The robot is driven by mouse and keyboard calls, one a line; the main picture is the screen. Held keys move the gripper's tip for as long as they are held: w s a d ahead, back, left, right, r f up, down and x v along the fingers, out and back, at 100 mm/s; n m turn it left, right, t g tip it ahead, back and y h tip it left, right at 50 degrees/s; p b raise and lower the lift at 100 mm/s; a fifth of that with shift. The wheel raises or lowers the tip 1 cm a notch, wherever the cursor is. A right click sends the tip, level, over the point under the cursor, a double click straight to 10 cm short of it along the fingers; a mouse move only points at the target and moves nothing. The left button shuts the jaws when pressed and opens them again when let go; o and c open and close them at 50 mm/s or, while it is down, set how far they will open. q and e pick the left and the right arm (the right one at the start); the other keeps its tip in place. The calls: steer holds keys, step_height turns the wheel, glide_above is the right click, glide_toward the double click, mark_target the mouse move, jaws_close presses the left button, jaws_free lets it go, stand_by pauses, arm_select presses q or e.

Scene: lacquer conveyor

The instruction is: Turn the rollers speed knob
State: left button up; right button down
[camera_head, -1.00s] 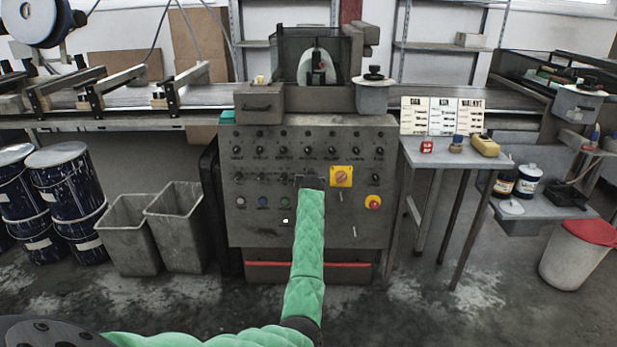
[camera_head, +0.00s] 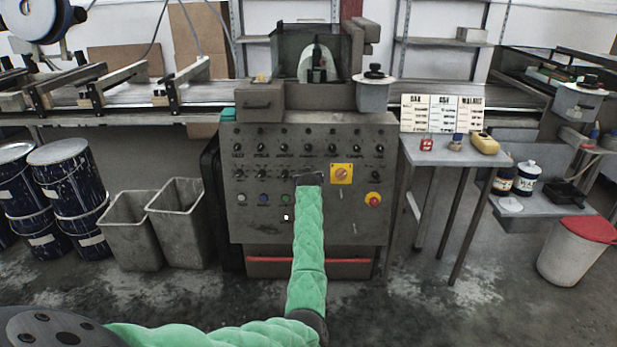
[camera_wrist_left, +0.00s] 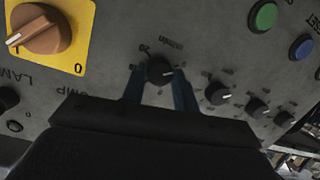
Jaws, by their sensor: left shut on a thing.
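The grey control panel (camera_head: 255,222) of the machine stands straight ahead, with rows of small black knobs. My left gripper (camera_head: 309,178) is at the lower knob row, left of the yellow-plated switch; my arm hides part of the panel. In the left wrist view, the blue fingers of my left gripper (camera_wrist_left: 160,90) are shut on a black knob (camera_wrist_left: 160,69), one finger on each side. Its white pointer mark points right in that view. Small scale marks and print surround it, but I cannot read a rollers label. My right gripper is not in view.
The orange switch on its yellow plate (camera_head: 341,174) is close to my gripper. A red emergency button (camera_head: 373,199) and coloured buttons sit lower. More knobs (camera_wrist_left: 218,93) line up beside the held one. A side table (camera_head: 440,153) stands right, grey bins (camera_head: 176,222) left.

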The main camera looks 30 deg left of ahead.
arm_select(q)
steer(key=shift+f, duration=0.2)
steer(key=o, duration=1)
steer(key=shift+c, duration=0.2)
steer(key=shift+r, duration=0.1)
steer(key=v, duration=0.7)
steer(key=shift+s+d, duration=0.25)
steer(key=shift+s, duration=0.1)
steer(key=shift+r, duration=0.15)
